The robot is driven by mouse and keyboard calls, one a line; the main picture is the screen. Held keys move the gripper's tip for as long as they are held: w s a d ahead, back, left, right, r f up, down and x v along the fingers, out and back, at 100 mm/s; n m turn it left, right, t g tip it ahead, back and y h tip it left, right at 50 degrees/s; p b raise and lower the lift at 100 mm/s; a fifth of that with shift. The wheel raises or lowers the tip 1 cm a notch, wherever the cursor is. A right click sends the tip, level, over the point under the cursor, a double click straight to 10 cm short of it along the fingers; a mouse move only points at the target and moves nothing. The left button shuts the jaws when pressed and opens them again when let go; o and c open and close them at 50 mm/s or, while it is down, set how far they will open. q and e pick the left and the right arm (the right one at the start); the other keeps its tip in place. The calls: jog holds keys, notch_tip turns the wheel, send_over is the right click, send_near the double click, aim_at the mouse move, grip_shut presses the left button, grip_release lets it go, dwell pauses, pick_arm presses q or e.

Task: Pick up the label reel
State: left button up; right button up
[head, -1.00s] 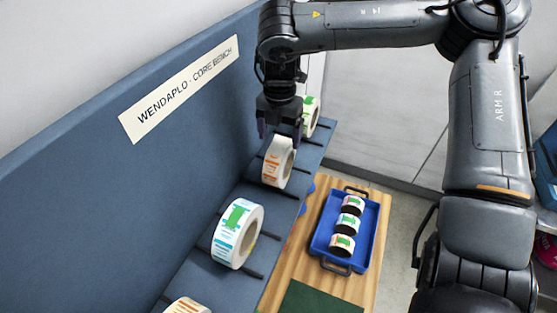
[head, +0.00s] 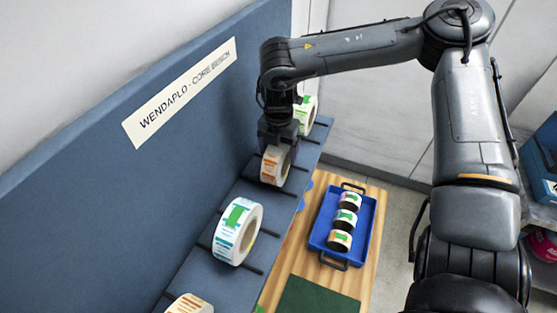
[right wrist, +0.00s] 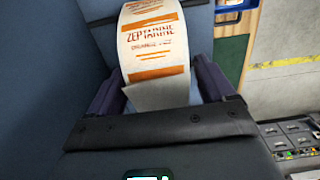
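A white label reel with orange print (head: 274,167) stands on the sloped blue rack (head: 222,277). In the right wrist view the same reel (right wrist: 155,50) reads "ZEPTARINE". My right gripper (head: 278,148) is down over this reel from above, with one finger on each side of it. In the right wrist view the fingers of my right gripper (right wrist: 158,88) look spread, with a narrow gap beside the reel; contact is hard to judge. The gripper partly hides the reel's top in the head view. My left gripper is not in view.
Other reels stand on the rack: one behind (head: 306,115), a larger blue-and-green one (head: 237,231) in front, and one (head: 189,304) at the bottom edge. Dark rods separate them. A blue tray (head: 368,226) with three small rolls sits on the wooden bench (head: 297,263).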

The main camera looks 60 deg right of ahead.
jog(key=c, duration=1.4)
jog(key=shift+c, duration=0.2)
jog(key=shift+r, duration=0.15)
jog(key=shift+r, duration=0.5)
notch_tip(320, 180, up, 17)
jog(key=b, duration=0.1)
